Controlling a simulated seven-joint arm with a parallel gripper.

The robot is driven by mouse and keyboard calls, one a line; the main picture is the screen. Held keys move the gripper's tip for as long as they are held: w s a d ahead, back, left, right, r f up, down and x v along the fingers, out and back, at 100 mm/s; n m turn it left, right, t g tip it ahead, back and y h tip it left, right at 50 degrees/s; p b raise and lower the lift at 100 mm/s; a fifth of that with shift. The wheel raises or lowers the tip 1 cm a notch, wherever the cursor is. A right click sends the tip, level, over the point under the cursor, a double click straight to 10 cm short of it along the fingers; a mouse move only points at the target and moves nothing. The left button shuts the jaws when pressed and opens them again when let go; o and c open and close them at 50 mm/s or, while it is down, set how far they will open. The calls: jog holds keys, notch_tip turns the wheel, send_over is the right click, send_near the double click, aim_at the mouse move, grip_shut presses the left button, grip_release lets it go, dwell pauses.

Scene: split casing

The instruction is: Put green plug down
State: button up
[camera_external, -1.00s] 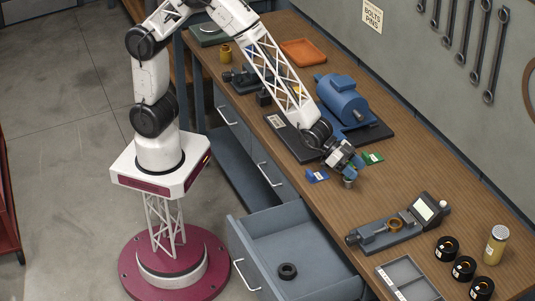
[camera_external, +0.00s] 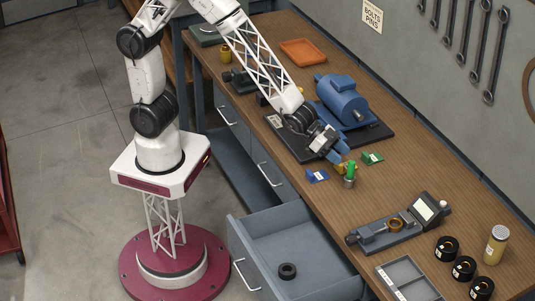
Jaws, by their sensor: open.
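The green plug (camera_external: 351,168) stands upright on the bench, its green upper part above a grey metal lower end (camera_external: 349,183). A small green labelled piece (camera_external: 372,158) lies just behind it and a small blue labelled piece (camera_external: 317,176) lies to its left. My gripper (camera_external: 342,164) is open, with its fingers a little to the upper left of the plug. The plug appears free of the fingers. Whether a fingertip still touches it is too small to tell.
A blue motor (camera_external: 342,100) on a dark base stands behind my gripper. A measuring device (camera_external: 400,225) and a grey tray (camera_external: 408,280) lie toward the front right. An open drawer (camera_external: 290,235) holding a black ring juts out below the bench.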

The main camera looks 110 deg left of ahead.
jog(key=shift+v, duration=2.45)
jog(key=s+a+r+g+y, duration=0.1)
jog(key=s+a+r, duration=0.15)
jog(key=s, duration=0.35)
jog(key=s+a+r+n+g+y, duration=0.1)
jog(key=s+r+g, duration=0.1)
jog(key=s+r, duration=0.3)
jog(key=s+a+r+g+y, duration=0.1)
jog(key=s+a+r, duration=0.1)
jog(key=s, duration=0.5)
jog(key=s+r+g, duration=0.1)
jog(key=s+g, duration=0.1)
jog(key=s, duration=0.9)
jog(key=s+a+r+n+g, duration=0.1)
jog(key=s+r+g, duration=0.1)
jog(key=s, duration=1)
jog(key=shift+s+r+g+h, duration=0.2)
jog(key=shift+g+h, duration=0.2)
jog(key=shift+g, duration=0.3)
jog(key=shift+a, duration=0.1)
